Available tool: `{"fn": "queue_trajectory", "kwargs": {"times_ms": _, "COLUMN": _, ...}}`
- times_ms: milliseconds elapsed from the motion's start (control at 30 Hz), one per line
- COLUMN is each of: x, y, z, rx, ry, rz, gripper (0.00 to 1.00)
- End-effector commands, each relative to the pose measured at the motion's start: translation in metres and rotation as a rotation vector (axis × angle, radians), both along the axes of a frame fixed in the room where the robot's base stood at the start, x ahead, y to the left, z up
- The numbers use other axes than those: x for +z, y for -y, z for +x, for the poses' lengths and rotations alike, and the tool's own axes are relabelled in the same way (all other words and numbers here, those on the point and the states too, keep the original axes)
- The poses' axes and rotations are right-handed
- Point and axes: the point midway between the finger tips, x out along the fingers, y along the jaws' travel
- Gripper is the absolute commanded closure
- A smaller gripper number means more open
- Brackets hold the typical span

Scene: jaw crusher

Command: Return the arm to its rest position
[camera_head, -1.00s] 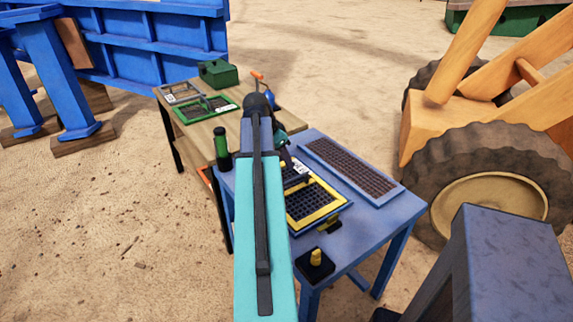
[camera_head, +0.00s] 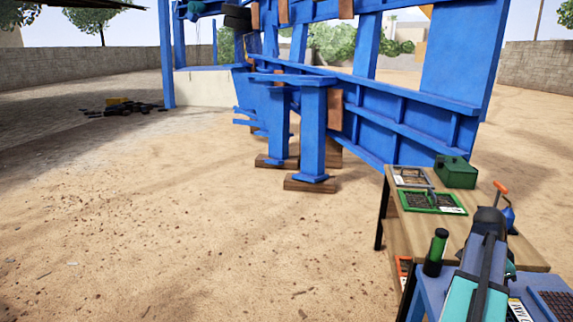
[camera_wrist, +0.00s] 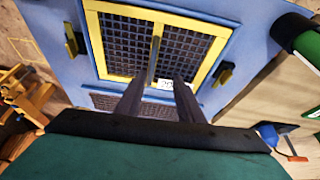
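Beyond the fingertips lies a yellow-framed dark mesh screen (camera_wrist: 115,38) on the blue table (camera_wrist: 262,32). A grey bar (camera_wrist: 155,55) on the screen lines up with the gap between the fingers; I cannot tell how close it is. In the head view the arm hides the fingers.
A wooden table (camera_head: 405,222) holds a green-framed screen (camera_head: 432,201), a grey-framed screen (camera_head: 411,177) and a green box (camera_head: 456,172). A green cylinder (camera_head: 436,252) stands near my arm. Blue steel supports (camera_head: 313,135) stand behind. Sandy ground at left is open.

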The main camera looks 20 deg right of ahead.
Motion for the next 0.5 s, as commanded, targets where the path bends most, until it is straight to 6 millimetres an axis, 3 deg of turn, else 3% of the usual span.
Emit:
{"fn": "queue_trajectory", "kwargs": {"times_ms": 267, "x": -0.06, "y": -0.055, "z": 0.073, "rx": 0.138, "ry": -0.052, "rz": 0.074, "gripper": 0.66}}
{"fn": "queue_trajectory", "kwargs": {"times_ms": 500, "x": -0.125, "y": -0.122, "z": 0.122, "rx": 0.264, "ry": -0.115, "rz": 0.154, "gripper": 0.66}}
